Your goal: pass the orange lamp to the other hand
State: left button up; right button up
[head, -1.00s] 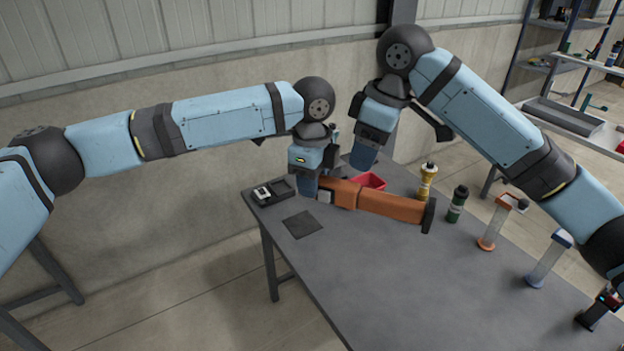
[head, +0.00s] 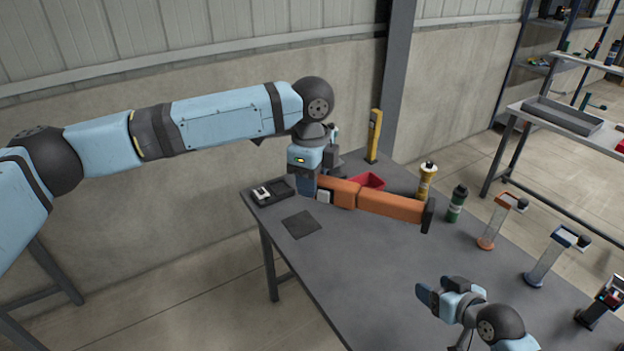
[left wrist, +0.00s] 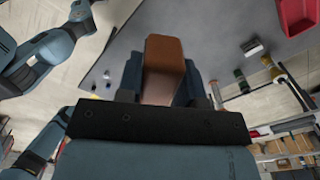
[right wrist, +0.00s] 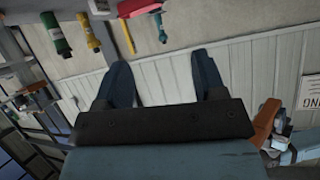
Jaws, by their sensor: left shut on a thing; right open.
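The orange lamp (head: 385,204) is a long jointed orange body with a dark end piece at its right end. My left gripper (head: 310,190) is shut on its left end and holds it lying roughly level over the back of the table. In the left wrist view the lamp (left wrist: 163,62) sits between the two fingers. My right gripper (head: 437,291) is open and empty, over the front right part of the table, apart from the lamp. In the right wrist view nothing is between its fingers (right wrist: 163,80); the orange lamp (right wrist: 266,121) shows at the right.
On the grey table (head: 340,270) stand a red bin (head: 369,181), a yellow bottle (head: 427,182), a green bottle (head: 457,204) and several clear tubes along the right edge. A black tray (head: 283,190) and dark mat (head: 301,224) lie at left. The table's middle is clear.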

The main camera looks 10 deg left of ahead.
jog(key=s+f+h, duration=0.1)
jog(key=s+f, duration=0.3)
jog(key=s, duration=0.3)
jog(key=s+a+f, duration=0.1)
jog(key=s+f, duration=0.4)
jog(key=s, duration=0.3)
jog(key=s+a+f+m+h, duration=0.1)
jog(key=s+f, duration=0.3)
jog(key=s, duration=0.3)
jog(key=shift+s+a+f+h, duration=0.15)
jog(key=shift+s+a+h, duration=0.1)
jog(key=shift+s+h, duration=0.1)
